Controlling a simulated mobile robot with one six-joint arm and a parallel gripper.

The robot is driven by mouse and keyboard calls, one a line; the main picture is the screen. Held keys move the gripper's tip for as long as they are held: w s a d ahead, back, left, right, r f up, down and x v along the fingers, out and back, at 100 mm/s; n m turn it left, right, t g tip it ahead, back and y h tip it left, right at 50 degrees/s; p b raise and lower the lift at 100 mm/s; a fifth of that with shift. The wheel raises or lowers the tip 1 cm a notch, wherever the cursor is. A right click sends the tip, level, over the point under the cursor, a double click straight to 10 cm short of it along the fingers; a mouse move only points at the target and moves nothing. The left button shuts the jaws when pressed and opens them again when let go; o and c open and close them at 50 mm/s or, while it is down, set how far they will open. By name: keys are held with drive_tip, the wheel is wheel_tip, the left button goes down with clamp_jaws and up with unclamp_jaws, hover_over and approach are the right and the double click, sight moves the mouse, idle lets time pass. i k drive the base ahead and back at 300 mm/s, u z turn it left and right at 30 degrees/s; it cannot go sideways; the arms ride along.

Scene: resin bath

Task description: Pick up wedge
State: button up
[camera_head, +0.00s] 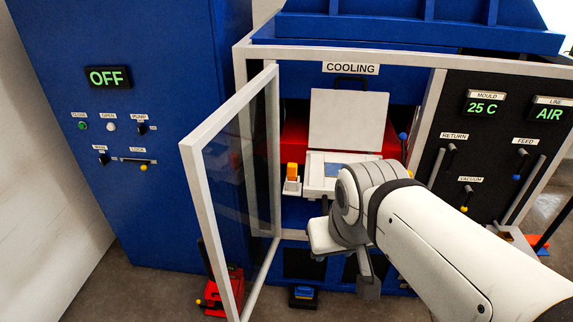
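I cannot tell for sure which object is the wedge. A small orange piece (292,170) stands upright in a small white holder (292,187), left of the white open-lidded box in the cooling bay. Another orange-red piece (538,242) lies low at the far right. My gripper (345,262) hangs in front of the bay, below and to the right of the upright orange piece and apart from it. The wrist hides much of the gripper, and its opening does not show clearly. No held object is visible.
The glazed door (190,190) stands open left of the bay, with its white frame reaching toward me. The white box has its lid (335,120) raised. A red device (214,298) and a dark block with a blue top (303,296) are on the floor.

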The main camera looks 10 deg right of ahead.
sight(291, 167)
drive_tip(key=i, duration=0.85)
drive_tip(key=u, duration=0.05)
